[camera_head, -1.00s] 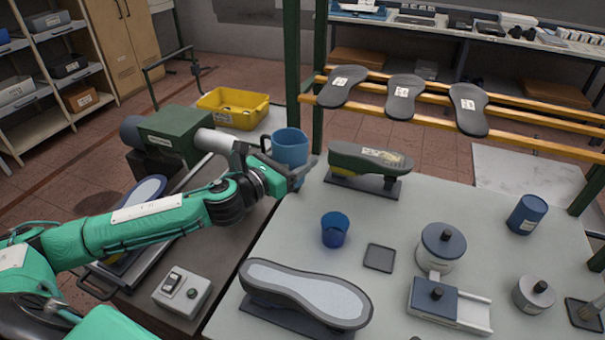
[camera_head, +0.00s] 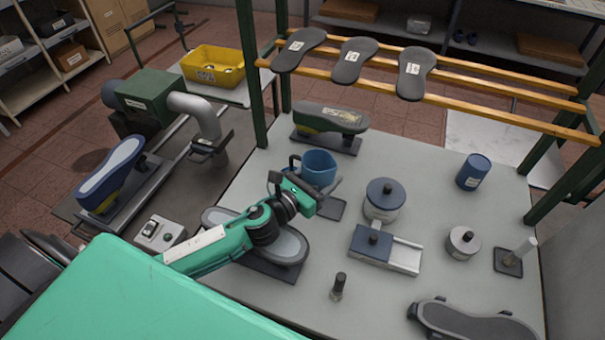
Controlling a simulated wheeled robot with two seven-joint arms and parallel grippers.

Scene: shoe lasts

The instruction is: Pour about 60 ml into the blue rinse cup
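A blue jug (camera_head: 319,166) with a dark handle on its left side is near the middle of the head view, over the worktable (camera_head: 240,185). It looks about upright. My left gripper (camera_head: 326,187) is at the jug's near side and appears shut on it; the fingers are partly hidden. My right gripper is not in view.
A shoe last (camera_head: 330,121) stands behind the jug, and another (camera_head: 290,247) lies under my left forearm. Lidded pots (camera_head: 384,204), a blue canister (camera_head: 474,172) and a small dark bottle (camera_head: 338,287) stand to the right and front. A wooden rack (camera_head: 470,78) is behind.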

